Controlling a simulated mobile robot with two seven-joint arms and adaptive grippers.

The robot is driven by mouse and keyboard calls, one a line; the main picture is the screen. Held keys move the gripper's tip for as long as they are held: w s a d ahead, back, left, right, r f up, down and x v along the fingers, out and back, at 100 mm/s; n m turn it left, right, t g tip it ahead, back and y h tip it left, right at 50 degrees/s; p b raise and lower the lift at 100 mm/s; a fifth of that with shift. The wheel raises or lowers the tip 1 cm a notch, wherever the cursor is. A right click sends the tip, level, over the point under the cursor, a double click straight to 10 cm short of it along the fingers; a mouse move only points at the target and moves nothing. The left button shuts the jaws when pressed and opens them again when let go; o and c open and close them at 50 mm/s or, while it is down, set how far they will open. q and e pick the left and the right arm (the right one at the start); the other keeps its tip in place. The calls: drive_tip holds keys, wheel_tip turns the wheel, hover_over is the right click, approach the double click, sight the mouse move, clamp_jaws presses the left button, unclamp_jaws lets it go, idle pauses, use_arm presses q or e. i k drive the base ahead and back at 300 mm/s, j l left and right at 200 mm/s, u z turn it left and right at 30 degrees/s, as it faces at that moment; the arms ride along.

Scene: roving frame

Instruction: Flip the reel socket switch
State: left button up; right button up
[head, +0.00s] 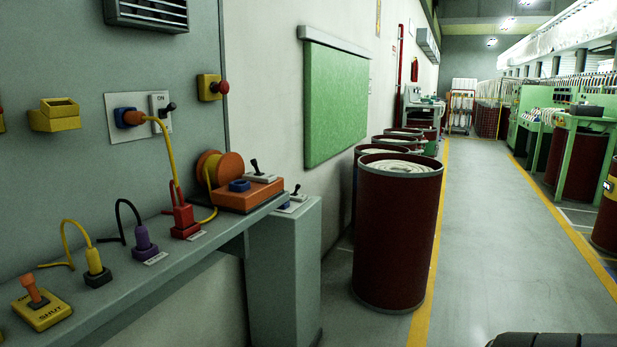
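An orange cable reel (222,170) stands at the far end of the grey wall shelf, with yellow cable wound on it. Its orange base box (240,196) carries a blue socket (239,186) and a black toggle switch (255,166) on a pale plate. The toggle stands nearly upright, tilted slightly; I cannot tell whether it is on or off. A yellow cable runs from the reel area to a red plug (184,218) on the shelf. Neither of my grippers is in view.
A wall socket (127,118) with an orange-and-blue plug sits beside a lever switch (160,106) marked ON. A second small toggle (296,190) tops the grey pedestal (285,265). Dark red drums (395,240) stand right of it. The aisle floor (490,230) is clear.

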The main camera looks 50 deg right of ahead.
sight(253, 162)
drive_tip(key=z, duration=1.25)
drive_tip(key=i+l, duration=0.1)
drive_tip(key=i, duration=0.35)
drive_tip(key=i+l+u, duration=0.15)
drive_tip(key=i, duration=0.3)
drive_tip(key=i+l, duration=0.1)
drive_tip(key=i, duration=0.35)
drive_tip(key=i+l+u, duration=0.1)
drive_tip(key=i, duration=0.35)
